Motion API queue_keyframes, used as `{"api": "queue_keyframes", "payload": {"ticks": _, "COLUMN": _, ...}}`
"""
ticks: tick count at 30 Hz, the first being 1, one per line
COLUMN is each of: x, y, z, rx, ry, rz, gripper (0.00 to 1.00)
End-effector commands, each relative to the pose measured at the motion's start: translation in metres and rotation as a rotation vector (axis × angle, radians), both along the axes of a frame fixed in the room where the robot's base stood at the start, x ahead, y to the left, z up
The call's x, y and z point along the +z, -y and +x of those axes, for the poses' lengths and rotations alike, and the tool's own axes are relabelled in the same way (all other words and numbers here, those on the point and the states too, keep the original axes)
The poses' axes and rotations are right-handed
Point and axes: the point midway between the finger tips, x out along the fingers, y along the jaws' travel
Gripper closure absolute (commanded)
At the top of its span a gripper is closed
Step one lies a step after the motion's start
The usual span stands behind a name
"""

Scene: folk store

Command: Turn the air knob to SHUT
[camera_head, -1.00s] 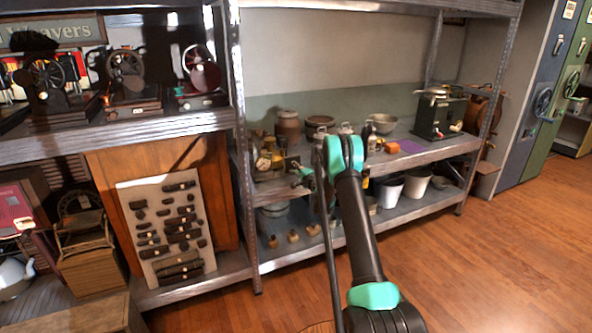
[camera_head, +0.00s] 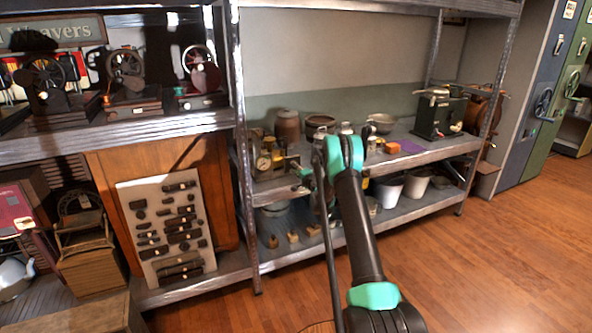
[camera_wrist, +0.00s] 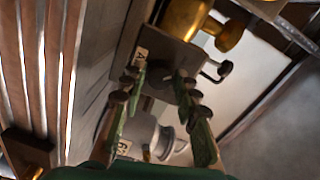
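In the head view, a small brass apparatus with a round gauge (camera_head: 263,163) stands on the middle shelf. My gripper (camera_head: 301,180) is at its right side, partly hidden behind my arm. In the wrist view, the two green fingers with dark pads of my gripper (camera_wrist: 158,80) are apart, with a gap between them. A dark grey block (camera_wrist: 165,55) of the apparatus lies at and beyond the fingertips. A small label (camera_wrist: 140,56), too blurred to read fully, sits by the left fingertip. I cannot pick out the air knob or see its setting or any contact.
A grey-white round part (camera_wrist: 150,135) with a label lies below between the fingers. Pots (camera_head: 288,125) stand behind on the shelf. The wooden floor (camera_head: 500,260) is clear.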

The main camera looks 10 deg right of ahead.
Motion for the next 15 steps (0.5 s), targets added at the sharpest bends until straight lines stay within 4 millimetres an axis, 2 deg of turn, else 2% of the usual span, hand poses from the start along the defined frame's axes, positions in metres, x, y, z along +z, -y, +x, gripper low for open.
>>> {"api": "queue_keyframes", "payload": {"ticks": 1, "x": 0.0001, "y": 0.0000, "z": 0.0001, "rx": 0.000, "ry": 0.000, "rz": 0.000, "gripper": 0.60}}
{"api": "queue_keyframes", "payload": {"ticks": 3, "x": 0.0001, "y": 0.0001, "z": 0.0002, "rx": -0.001, "ry": 0.000, "rz": 0.001, "gripper": 0.53}}
{"api": "queue_keyframes", "payload": {"ticks": 11, "x": 0.0004, "y": 0.0006, "z": 0.0002, "rx": -0.001, "ry": 0.000, "rz": 0.002, "gripper": 0.53}}
{"api": "queue_keyframes", "payload": {"ticks": 15, "x": 0.0009, "y": 0.0034, "z": -0.0069, "rx": -0.002, "ry": 0.000, "rz": 0.002, "gripper": 0.53}}
